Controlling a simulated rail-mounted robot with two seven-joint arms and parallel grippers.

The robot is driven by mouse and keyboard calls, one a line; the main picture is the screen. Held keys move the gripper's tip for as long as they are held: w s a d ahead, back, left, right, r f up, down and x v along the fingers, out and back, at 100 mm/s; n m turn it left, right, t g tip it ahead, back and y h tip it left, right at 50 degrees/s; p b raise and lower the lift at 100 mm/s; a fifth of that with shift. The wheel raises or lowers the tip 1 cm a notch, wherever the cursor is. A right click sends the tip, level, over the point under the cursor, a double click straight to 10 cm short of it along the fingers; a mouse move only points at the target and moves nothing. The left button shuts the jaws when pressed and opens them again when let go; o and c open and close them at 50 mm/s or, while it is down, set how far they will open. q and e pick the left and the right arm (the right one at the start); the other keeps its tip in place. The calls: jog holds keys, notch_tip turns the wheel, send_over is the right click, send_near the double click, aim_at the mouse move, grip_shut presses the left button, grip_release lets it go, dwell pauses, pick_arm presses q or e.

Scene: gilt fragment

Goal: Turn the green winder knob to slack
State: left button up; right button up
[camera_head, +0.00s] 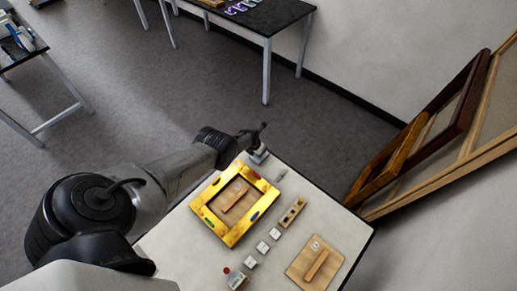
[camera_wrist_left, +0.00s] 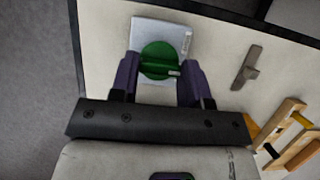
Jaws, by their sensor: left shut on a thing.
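The green winder knob (camera_wrist_left: 158,58) is a round disc with a raised grip bar and a small white mark at its right end. It sits on a light grey plate (camera_wrist_left: 150,30) with a printed label. In the left wrist view, my left gripper (camera_wrist_left: 160,72) has its purple fingers on either side of the knob and is shut on it. In the head view, my left gripper (camera_head: 257,148) is at the far corner of the table, where it hides the knob. My right gripper is not in view.
The white table (camera_head: 335,225) holds a yellow frame (camera_head: 238,238) with a wooden block inside, a wooden board (camera_head: 303,276), several small white blocks and a small grey piece (camera_wrist_left: 246,68) right of the plate. Large frames (camera_head: 425,130) lean against the right wall.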

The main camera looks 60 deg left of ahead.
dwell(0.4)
pick_arm(q)
jog(key=o, duration=0.9)
